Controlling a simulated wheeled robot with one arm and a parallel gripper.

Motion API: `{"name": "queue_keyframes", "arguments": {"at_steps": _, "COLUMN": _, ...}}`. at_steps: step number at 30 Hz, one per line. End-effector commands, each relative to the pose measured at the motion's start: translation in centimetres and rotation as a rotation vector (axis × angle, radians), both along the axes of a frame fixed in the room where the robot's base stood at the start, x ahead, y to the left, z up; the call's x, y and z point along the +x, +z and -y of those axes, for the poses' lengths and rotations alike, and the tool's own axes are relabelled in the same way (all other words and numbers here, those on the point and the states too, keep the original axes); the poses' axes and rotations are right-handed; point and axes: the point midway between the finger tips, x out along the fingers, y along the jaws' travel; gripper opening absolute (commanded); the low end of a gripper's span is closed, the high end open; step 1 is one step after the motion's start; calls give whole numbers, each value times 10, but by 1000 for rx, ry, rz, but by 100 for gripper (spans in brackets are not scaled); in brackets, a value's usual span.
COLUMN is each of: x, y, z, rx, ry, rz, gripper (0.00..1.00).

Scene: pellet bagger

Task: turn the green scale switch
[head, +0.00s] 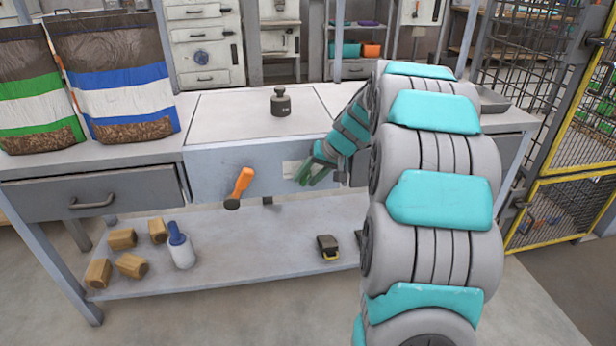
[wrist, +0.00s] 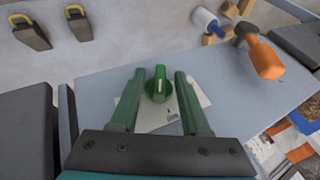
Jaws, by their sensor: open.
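The green scale switch (wrist: 159,84) is a round knob with a raised grip, on a white plate (wrist: 182,113) on the grey front panel. In the wrist view my gripper (wrist: 155,78) is open, with one green finger on each side of the knob. Gaps show between the knob and both fingers, so it is not gripped. In the head view my gripper (head: 308,182) is at the panel's right part, beside the white label plate (head: 291,168). The knob cannot be made out there.
An orange-handled tool (head: 240,186) hangs on the panel, left of my gripper. A dark weight (head: 280,102) stands on the scale top (head: 230,120). The lower shelf (head: 220,262) holds wooden blocks (head: 130,265), a white bottle (head: 181,250) and dark yellow-handled items (head: 328,246).

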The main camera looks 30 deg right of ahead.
Motion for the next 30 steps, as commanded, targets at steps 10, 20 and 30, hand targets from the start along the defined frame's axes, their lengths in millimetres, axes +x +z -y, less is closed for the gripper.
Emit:
{"name": "queue_keyframes", "arguments": {"at_steps": 10, "x": 2, "y": -2, "z": -1, "rx": -2, "ry": 0, "rz": 2, "gripper": 42}}
{"name": "queue_keyframes", "arguments": {"at_steps": 20, "x": 2, "y": -2, "z": 0, "rx": -1, "ry": -1, "rz": 1, "gripper": 5}}
{"name": "queue_keyframes", "arguments": {"at_steps": 30, "x": 2, "y": -1, "z": 0, "rx": -3, "ry": -2, "rz": 4, "gripper": 0}}
